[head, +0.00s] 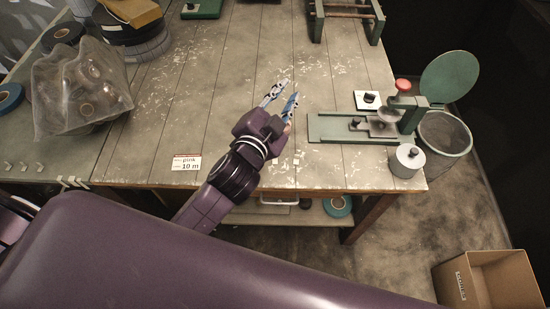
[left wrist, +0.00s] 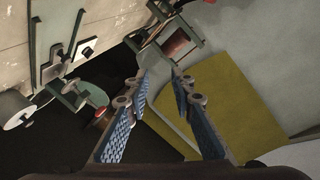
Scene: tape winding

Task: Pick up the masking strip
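I cannot pick out a masking strip for certain in either view. My left gripper (head: 289,89) reaches over the middle of the worktable (head: 215,110), its two blue-padded fingers apart. A small pinkish patch shows beside the base of its fingers; I cannot tell what it is. In the left wrist view the fingers of the left gripper (left wrist: 161,73) are also spread, with nothing between them. A white label (head: 187,163) reading "pink 10 m" lies near the table's front edge. My right gripper is not in view.
A clear bag of rolls (head: 80,88) stands at the left. A green-based device (head: 340,128) with a grey cylinder (head: 407,160) sits at the right edge, beside a bin (head: 444,133). A cardboard box (head: 488,280) is on the floor. The middle of the table is mostly clear.

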